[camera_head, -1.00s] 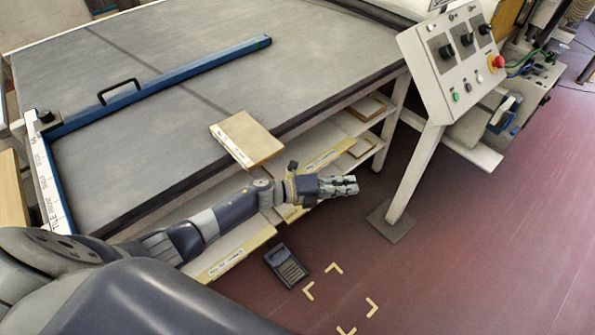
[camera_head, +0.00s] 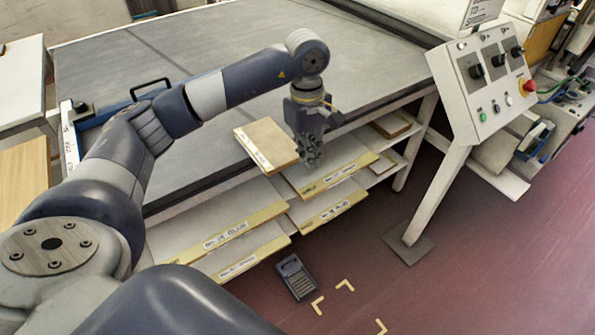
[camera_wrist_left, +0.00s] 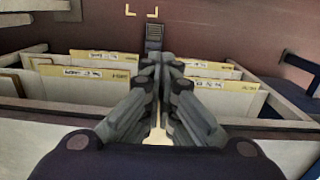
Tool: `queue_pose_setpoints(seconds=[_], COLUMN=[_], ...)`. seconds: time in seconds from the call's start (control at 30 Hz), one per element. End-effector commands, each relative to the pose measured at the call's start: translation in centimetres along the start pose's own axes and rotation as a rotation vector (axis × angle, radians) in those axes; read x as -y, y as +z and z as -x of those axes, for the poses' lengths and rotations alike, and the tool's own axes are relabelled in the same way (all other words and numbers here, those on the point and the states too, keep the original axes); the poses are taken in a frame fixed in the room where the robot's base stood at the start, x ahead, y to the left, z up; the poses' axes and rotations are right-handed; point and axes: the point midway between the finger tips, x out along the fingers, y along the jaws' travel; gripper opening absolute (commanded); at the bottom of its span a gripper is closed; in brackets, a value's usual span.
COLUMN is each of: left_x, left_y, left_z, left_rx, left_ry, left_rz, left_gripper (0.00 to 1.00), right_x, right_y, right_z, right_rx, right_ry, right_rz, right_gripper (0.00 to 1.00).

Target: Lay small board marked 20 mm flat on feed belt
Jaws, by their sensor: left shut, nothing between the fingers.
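A small tan board (camera_head: 268,143) lies on the front edge of the grey feed belt (camera_head: 225,115), its near end sticking out past the edge. Its edge label is too small to read, so I cannot confirm the 20 mm mark. My left gripper (camera_head: 312,162) points down just right of the board, in front of the belt's edge. Its fingers are together and empty; I cannot tell whether they touch the board. In the left wrist view the closed fingers (camera_wrist_left: 161,62) stand before the shelf boards. My right gripper is not in view.
Shelves under the belt hold several labelled boards (camera_head: 335,172). A control panel (camera_head: 485,80) on a post stands at the right. A blue bar with a black handle (camera_head: 150,86) lies on the belt's left. A dark device (camera_head: 296,278) lies on the floor.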

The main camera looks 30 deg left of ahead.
Motion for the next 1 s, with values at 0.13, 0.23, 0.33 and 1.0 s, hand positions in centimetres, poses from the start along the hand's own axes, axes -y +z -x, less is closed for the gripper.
queue_pose_setpoints(seconds=[0.13,0.23,0.33,1.0], left_x=[0.6,0.7,0.8,0.6], left_y=[-1.2,-1.3,-1.3,-5.5], left_z=[0.5,-0.5,-2.2,-8.8], left_rx=[-0.064,-0.063,-0.061,-0.06], left_ry=[-0.014,-0.018,-0.019,-0.011], left_rz=[-0.025,-0.024,-0.024,-0.022], left_gripper=[0.0,0.0,0.0,0.0], right_x=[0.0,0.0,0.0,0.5], right_y=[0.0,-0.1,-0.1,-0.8], right_z=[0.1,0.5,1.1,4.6], right_rx=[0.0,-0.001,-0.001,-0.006], right_ry=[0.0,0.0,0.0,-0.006], right_rz=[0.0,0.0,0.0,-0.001], right_gripper=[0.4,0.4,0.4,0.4])
